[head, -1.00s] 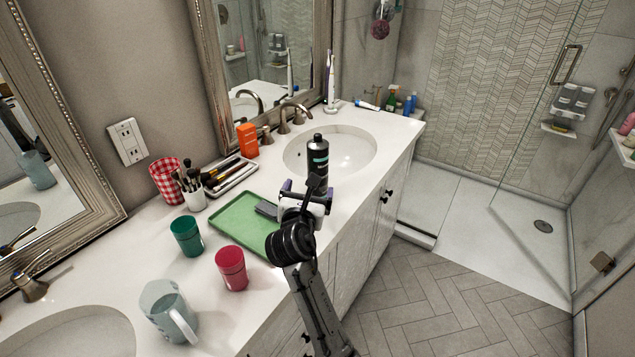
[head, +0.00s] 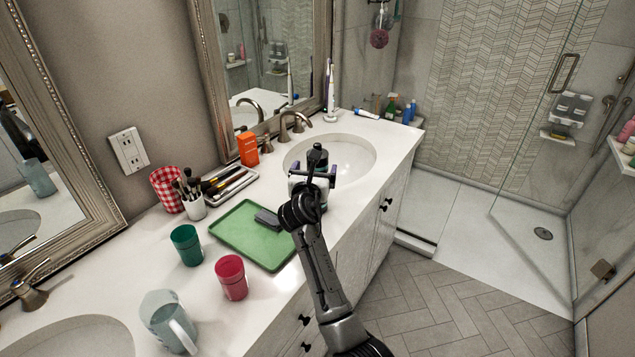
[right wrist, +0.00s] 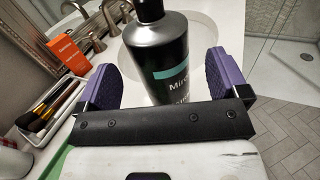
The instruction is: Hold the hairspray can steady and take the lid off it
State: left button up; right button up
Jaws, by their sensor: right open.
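The hairspray can (head: 321,158) is a dark upright cylinder with a teal band, standing on the counter by the front of the far sink. In the head view my right gripper and arm hide most of it. In the right wrist view the can (right wrist: 168,55) stands between the two purple finger pads of my right gripper (right wrist: 165,80). The pads are open, with a visible gap on each side. The lid is cut off at the top of the wrist view and is partly hidden in the head view. In the head view the right gripper (head: 313,178) reaches the can from the near side. My left gripper is out of view.
A green tray (head: 240,232) with a grey item lies just left of my right arm. Red (head: 231,278) and green (head: 186,245) cups and a translucent mug (head: 170,322) stand nearer. An orange box (head: 248,149) and brush tray (head: 240,188) are by the wall.

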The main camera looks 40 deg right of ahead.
jog(key=shift+x, duration=1.9)
jog(key=shift+r, duration=0.1)
jog(key=shift+c, duration=0.3)
jog(key=c, duration=1.5)
